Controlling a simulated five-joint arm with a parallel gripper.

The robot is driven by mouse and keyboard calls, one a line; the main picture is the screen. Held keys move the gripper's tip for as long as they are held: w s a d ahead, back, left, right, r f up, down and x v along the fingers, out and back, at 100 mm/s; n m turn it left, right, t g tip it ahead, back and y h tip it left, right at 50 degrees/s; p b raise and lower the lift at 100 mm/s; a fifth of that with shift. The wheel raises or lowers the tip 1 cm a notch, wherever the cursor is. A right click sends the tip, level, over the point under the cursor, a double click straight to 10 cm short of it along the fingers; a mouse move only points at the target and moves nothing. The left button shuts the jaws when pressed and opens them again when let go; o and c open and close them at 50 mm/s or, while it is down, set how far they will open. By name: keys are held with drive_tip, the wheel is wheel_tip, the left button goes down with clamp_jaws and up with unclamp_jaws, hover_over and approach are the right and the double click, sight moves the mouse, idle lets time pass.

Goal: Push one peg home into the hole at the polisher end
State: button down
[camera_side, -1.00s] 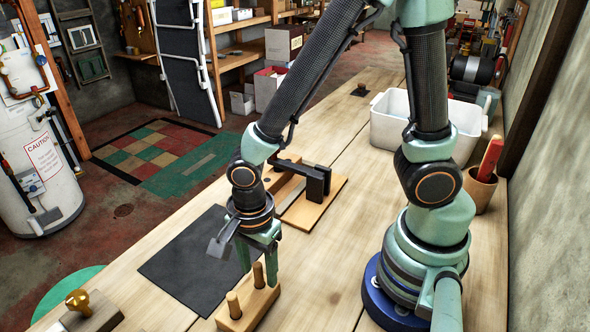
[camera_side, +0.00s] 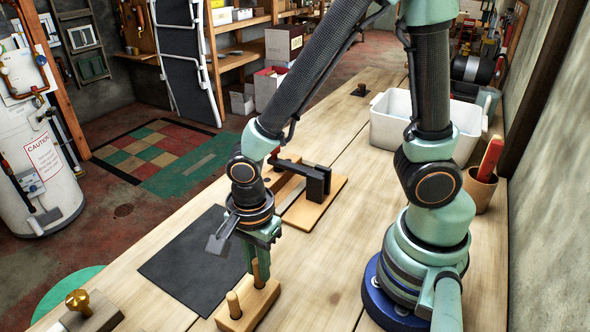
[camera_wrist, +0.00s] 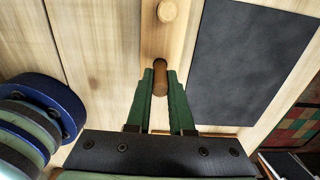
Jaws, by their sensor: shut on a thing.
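A wooden peg block (camera_side: 249,309) stands near the front of the bench with two upright pegs in it. The nearer peg (camera_side: 234,304) stands free and shows end-on in the wrist view (camera_wrist: 167,11). My gripper (camera_side: 257,266) points down over the block, shut on the farther peg (camera_side: 264,276). In the wrist view this brown peg (camera_wrist: 160,80) lies between the green fingertips. It stands at the block; its lower end and seating are hidden. The polisher (camera_side: 472,69) is at the far right end. I cannot make out a hole there.
A dark mat (camera_side: 185,265) lies left of the block. A board with a black clamp (camera_side: 315,180) sits behind my gripper. A white bin (camera_side: 390,128) and a cup with a red handle (camera_side: 479,190) stand farther back. A brass-knobbed stamp (camera_side: 78,300) is front left.

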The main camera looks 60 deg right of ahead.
drive_tip(key=shift+r, duration=3.1)
drive_tip(key=shift+r, duration=0.3)
wheel_tip(320, 180, up, 8)
drive_tip(key=w+d+r+m, duration=0.1)
drive_tip(key=w+d+m, duration=0.5)
drive_tip(key=w+d, duration=0.65)
drive_tip(key=w+d+f+m, duration=0.1)
drive_tip(key=w+d+m, duration=0.15)
drive_tip(key=d, duration=0.85)
drive_tip(key=w+d+m, duration=0.1)
drive_tip(key=d+m, duration=0.3)
drive_tip(key=d, duration=0.8)
drive_tip(key=shift+n, duration=0.25)
drive_tip(key=f, duration=0.5)
drive_tip(key=shift+s, duration=0.3)
